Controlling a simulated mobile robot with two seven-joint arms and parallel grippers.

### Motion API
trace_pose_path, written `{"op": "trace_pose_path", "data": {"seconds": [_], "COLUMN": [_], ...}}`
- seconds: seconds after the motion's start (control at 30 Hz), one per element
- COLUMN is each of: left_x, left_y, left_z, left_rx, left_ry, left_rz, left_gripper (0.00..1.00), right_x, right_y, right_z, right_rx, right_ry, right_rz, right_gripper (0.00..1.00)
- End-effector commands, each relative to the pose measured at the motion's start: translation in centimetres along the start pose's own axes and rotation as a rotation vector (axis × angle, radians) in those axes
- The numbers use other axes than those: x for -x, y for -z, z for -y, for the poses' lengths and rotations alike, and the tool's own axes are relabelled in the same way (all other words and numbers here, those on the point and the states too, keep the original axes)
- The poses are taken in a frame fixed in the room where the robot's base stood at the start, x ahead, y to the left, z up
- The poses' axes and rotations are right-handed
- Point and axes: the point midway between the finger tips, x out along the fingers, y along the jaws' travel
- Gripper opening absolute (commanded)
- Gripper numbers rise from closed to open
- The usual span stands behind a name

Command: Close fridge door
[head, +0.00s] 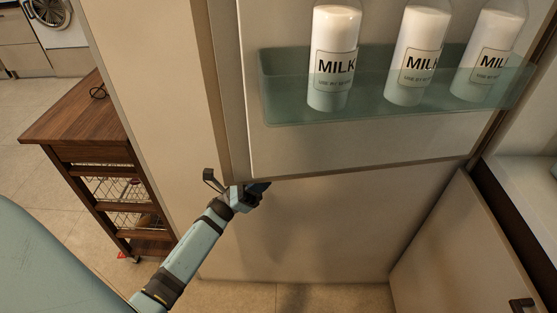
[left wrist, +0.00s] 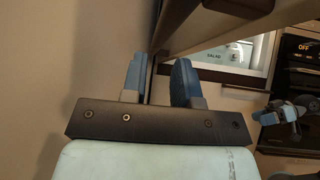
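The fridge door (head: 290,155) stands open in the head view, its inner side facing me. Its green-tinted shelf (head: 385,113) holds milk bottles (head: 333,60). My left gripper (head: 258,188) is at the door's lower edge, near its left corner; the fingertips are partly hidden there. In the left wrist view my left gripper (left wrist: 160,80) has its fingers apart, with a thin edge, apparently the door's, showing between them. Whether they touch it is unclear. What looks like my right gripper (left wrist: 286,110) shows small at the right of that view; its opening is unclear.
A wooden cart (head: 80,125) with wire baskets stands left of the door. A panel with a dark handle (head: 521,305) is at lower right. A white compartment labelled SALAD (left wrist: 225,55) shows in the left wrist view. Tiled floor (head: 30,170) is open at left.

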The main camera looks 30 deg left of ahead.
Motion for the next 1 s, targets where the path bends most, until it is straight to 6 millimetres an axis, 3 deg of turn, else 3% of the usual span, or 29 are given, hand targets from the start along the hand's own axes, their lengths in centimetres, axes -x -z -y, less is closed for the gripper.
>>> {"op": "trace_pose_path", "data": {"seconds": [0.1, 0.3, 0.7, 0.73, 0.83, 1.0], "left_x": [-2.6, -5.1, -5.9, -5.9, -5.9, -5.9], "left_y": [-0.1, -0.1, 0.0, 0.0, 0.0, 0.0], "left_z": [0.0, 0.0, 0.0, 0.0, 0.0, 0.0], "left_rx": [-0.001, -0.001, 0.000, 0.000, 0.000, 0.000], "left_ry": [0.003, 0.002, 0.000, 0.000, 0.000, 0.000], "left_rz": [0.002, 0.001, 0.000, 0.000, 0.000, 0.000], "left_gripper": [0.28, 0.28, 0.28, 0.25, 0.02, 0.00], "right_x": [0.1, 0.1, 0.1, 0.1, 0.1, 0.1], "right_y": [0.1, 0.1, 0.1, 0.1, 0.1, 0.1], "right_z": [0.0, -0.1, -0.1, -0.1, -0.1, -0.1], "right_rx": [0.001, 0.003, 0.003, 0.003, 0.003, 0.002], "right_ry": [-0.002, -0.004, -0.005, -0.005, -0.005, -0.005], "right_rz": [0.003, 0.007, 0.008, 0.008, 0.008, 0.007], "right_gripper": [0.59, 0.59, 0.59, 0.59, 0.59, 0.59]}}
